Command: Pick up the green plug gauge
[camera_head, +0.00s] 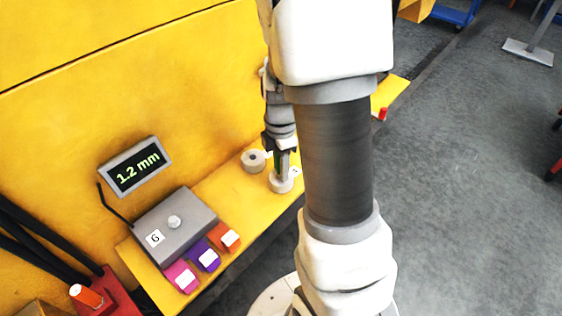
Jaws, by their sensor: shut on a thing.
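My gripper (281,167) points down over the narrow yellow shelf (218,196), partly beside my own arm. It is shut on the green plug gauge (278,158), of which only a thin green strip shows between the fingers. Directly below is a grey ring-shaped casting (281,186). I cannot tell whether the gauge sits in this ring or is clear above it. A second grey ring (253,161) with a dark hole lies just left of the gripper.
A grey box (173,239) labelled G with a round knob stands on the shelf, beside a display (135,168) reading 1.2 mm. Pink (178,275), purple (199,251) and orange (220,234) labelled blocks line the shelf's front edge. My arm hides the shelf's right part.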

